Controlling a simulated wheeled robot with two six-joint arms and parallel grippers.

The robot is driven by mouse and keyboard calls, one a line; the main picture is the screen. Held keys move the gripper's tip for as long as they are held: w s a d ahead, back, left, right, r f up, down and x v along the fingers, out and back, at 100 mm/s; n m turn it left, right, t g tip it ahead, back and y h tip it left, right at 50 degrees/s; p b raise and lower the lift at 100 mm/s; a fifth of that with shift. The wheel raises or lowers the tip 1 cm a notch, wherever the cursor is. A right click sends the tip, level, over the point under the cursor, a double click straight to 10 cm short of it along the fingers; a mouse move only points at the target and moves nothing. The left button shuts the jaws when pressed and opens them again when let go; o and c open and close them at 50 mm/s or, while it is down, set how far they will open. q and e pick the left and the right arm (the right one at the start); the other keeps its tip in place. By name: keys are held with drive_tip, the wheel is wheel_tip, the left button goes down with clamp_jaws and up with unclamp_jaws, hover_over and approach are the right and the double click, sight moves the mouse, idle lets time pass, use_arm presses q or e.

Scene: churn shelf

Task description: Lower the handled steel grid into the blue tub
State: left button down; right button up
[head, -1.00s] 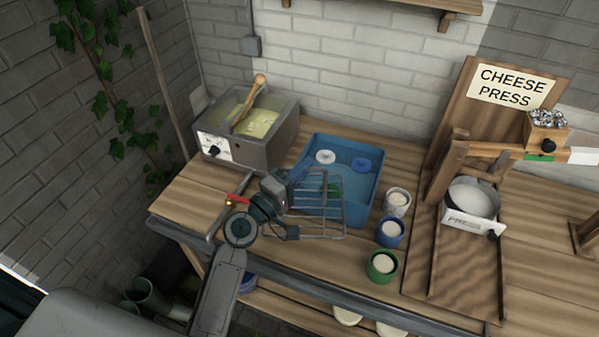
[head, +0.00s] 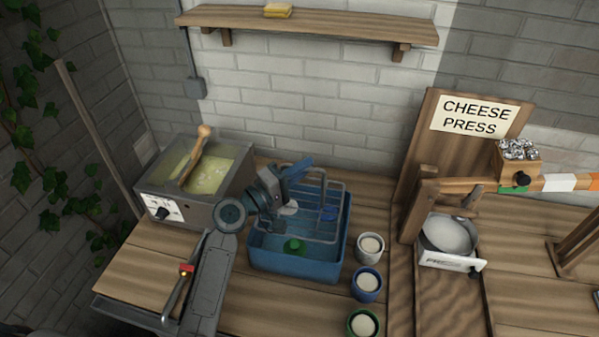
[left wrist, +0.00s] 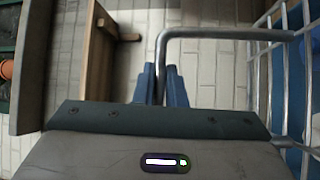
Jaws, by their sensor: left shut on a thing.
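The steel grid (head: 321,240) is a frame of thin grey bars over the blue tub (head: 297,266). My left gripper (head: 302,166) is shut on its handle, above the tub's back part. In the left wrist view the blue fingers (left wrist: 161,84) close by the bent handle bar (left wrist: 163,48), and the grid's bars (left wrist: 283,70) rise at the right. The tub holds blue liquid, a green piece (head: 294,246), a white disc (head: 290,208) and a blue disc (head: 328,214). I cannot tell whether the grid's lower edge touches the liquid. My right gripper is out of view.
A grey vat (head: 218,208) with a wooden spoon stands left of the tub. A grey cup (head: 369,249), a blue cup (head: 366,284) and a green cup (head: 362,324) line its right side. The cheese press (head: 447,231) is further right. A wall shelf (head: 310,22) hangs above.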

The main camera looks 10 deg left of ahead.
use_arm(q)
drive_tip(key=shift+s, duration=0.15)
drive_tip(key=shift+f+b, duration=1.5)
drive_tip(key=shift+f, duration=0.25)
drive_tip(key=shift+f+b, duration=0.45)
drive_tip(key=shift+f, duration=0.4)
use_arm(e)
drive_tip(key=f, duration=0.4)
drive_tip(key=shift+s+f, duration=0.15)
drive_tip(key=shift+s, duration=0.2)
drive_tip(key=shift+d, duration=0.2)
